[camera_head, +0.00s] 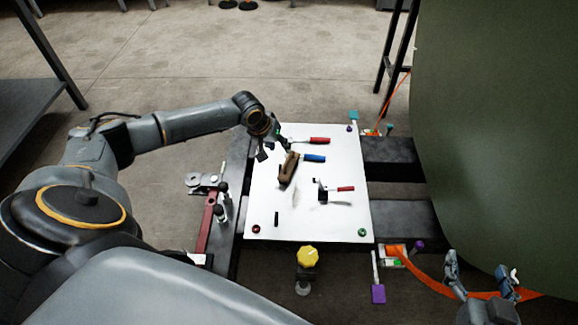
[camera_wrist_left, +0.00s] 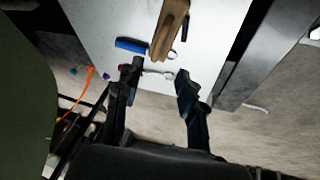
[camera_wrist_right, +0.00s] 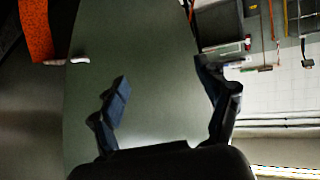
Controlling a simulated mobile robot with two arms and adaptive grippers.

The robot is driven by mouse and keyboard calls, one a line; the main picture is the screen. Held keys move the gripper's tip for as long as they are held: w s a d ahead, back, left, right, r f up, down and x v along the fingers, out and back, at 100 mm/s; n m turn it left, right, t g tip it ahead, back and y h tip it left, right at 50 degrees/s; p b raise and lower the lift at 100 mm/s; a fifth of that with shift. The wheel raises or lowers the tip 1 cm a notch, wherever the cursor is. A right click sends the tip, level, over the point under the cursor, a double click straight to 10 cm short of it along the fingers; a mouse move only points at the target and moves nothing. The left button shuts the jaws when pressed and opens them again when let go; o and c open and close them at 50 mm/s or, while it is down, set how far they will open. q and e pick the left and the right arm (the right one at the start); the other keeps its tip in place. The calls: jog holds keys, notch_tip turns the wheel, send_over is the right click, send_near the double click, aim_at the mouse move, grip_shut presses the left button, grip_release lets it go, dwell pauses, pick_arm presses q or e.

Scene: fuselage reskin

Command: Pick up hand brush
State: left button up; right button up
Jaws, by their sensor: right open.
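The hand brush (camera_head: 289,170) has a brown wooden body and lies tilted on the white board (camera_head: 265,215), left of the middle. In the left wrist view the brush (camera_wrist_left: 170,28) is beyond the fingertips, at the top middle. My left gripper (camera_head: 275,149) is above the board's upper left part, just behind the brush. In its wrist view its fingers (camera_wrist_left: 158,70) are apart with nothing held between them. My right gripper (camera_head: 482,276) is at the lower right in the head view, away from the board. Its fingers (camera_wrist_right: 163,78) are spread and empty.
Blue-handled (camera_head: 313,158) and red-handled (camera_head: 318,140) tools lie near the brush, with another red-handled tool (camera_head: 345,189) nearer me. A yellow knob (camera_head: 307,257) stands at the board's front edge. The large green curved panel (camera_head: 500,130) fills the right side.

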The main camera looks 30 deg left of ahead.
aim_at(288, 158)
pick_arm(q)
jog(key=x, duration=0.2)
jog(key=shift+w+f+b, duration=0.15)
jog(key=shift+f+b, duration=0.1)
jog(key=shift+b, duration=0.15)
jog(key=shift+w+d+f, duration=0.1)
jog(key=shift+f, duration=0.2)
jog(key=shift+b+x, duration=0.85)
jog(key=shift+x, duration=0.3)
jog(key=b+x, duration=0.1)
jog(key=x, duration=0.1)
jog(key=shift+d+f, duration=0.2)
jog(key=shift+f, duration=0.1)
pick_arm(e)
notch_tip(288, 158, up, 17)
jog(key=s+a+t+y, duration=0.2)
jog(key=t+y, duration=0.1)
jog(key=t, duration=0.8)
jog(key=shift+r+y, duration=0.2)
jog(key=shift+y, duration=0.1)
pick_arm(q)
grip_shut()
